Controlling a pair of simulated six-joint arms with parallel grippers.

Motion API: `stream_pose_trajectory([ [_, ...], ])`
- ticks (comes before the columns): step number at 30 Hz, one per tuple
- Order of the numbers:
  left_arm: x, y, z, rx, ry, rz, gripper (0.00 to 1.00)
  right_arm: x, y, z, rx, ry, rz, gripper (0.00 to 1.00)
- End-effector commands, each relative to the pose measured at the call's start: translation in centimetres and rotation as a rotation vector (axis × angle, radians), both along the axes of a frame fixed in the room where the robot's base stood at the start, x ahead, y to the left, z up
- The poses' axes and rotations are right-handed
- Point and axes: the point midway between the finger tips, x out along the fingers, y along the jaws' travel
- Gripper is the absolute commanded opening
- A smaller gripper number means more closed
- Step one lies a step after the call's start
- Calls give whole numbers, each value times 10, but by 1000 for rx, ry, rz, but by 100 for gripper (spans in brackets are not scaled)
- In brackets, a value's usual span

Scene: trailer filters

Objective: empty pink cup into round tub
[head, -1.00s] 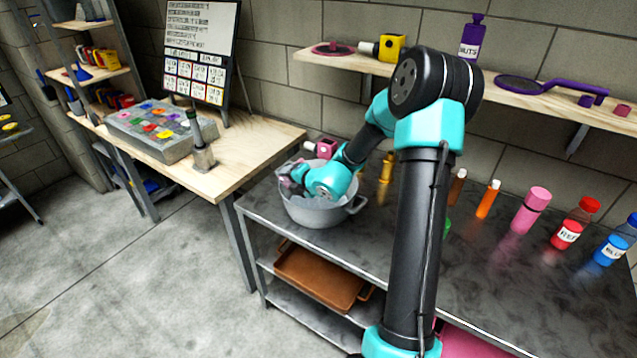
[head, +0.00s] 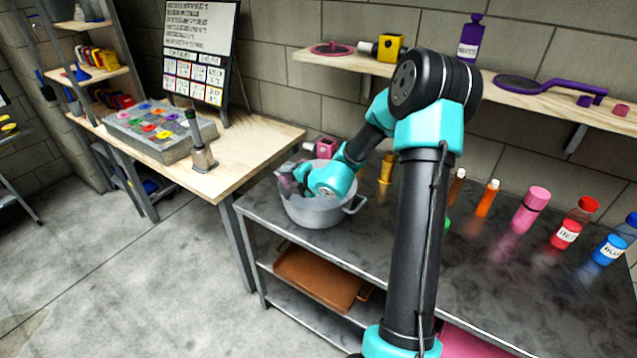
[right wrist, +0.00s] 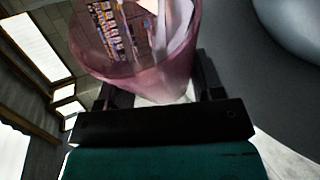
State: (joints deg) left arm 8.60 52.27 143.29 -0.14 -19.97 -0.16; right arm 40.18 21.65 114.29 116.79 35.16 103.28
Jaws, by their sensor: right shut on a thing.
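The grey round tub (head: 315,211), with side handles, stands at the left end of the dark metal table. My right arm reaches over it from the right, and my right gripper (head: 300,180) is at the tub's mouth. In the right wrist view, my right gripper (right wrist: 155,95) is shut on the translucent pink cup (right wrist: 130,75). The cup looks tilted, and something whitish shows through its wall. In the head view the cup is small and partly hidden at the tub's rim. The tub's inside is mostly hidden by my arm. My left gripper is not in view.
Orange, pink, red and blue bottles (head: 530,210) line the table's right part. A wall shelf (head: 440,80) runs above. A wooden table (head: 240,160) adjoins on the left; a brown tray (head: 318,278) lies below.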

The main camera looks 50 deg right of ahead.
Motion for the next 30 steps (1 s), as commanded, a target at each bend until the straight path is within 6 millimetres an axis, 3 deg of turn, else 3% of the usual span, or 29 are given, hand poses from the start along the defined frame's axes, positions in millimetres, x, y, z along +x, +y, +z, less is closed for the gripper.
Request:
stream_pose_trajectory([
  [30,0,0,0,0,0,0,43,4,-4,-12,93,-24,12,32],
])
